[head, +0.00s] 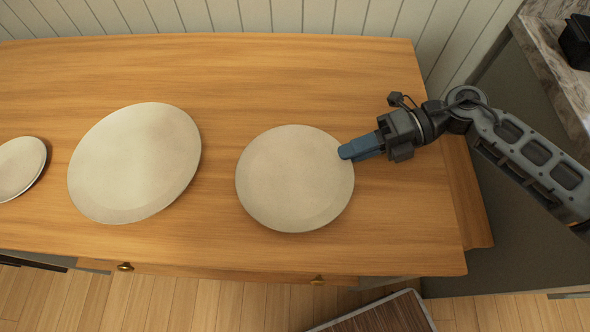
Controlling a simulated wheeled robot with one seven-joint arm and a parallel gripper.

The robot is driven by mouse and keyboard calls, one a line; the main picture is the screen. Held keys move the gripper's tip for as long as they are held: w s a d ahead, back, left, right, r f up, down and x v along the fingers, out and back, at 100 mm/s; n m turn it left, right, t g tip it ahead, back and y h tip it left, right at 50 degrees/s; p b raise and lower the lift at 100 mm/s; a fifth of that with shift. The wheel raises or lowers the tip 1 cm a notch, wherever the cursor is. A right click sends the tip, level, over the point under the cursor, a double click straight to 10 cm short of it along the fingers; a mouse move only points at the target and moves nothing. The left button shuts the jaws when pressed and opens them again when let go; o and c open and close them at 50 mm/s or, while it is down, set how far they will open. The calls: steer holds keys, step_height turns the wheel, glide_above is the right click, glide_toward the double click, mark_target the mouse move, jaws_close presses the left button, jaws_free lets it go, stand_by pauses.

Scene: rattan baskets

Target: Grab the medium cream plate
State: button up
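Three round cream plates lie in a row on the wooden cabinet top. The right one, by size the medium cream plate (290,185), sits right of the middle of the top. The plate to its left (135,160) looks larger. My gripper (346,152) reaches in from the right. Its blue fingers overlap the upper right rim of the medium plate in the head view. From above the fingers look like one block, so the gap between them is hidden. I cannot tell whether they touch or hold the rim.
A small plate (20,167) is cut off by the left picture edge. The cabinet top (300,75) is clear behind the plates and in front of them. A panelled wall (250,18) stands behind. A marble counter (548,60) with a dark object is at the upper right.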

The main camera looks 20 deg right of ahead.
jaws_close()
stand_by(1.4)
steer(key=shift+r, duration=0.1)
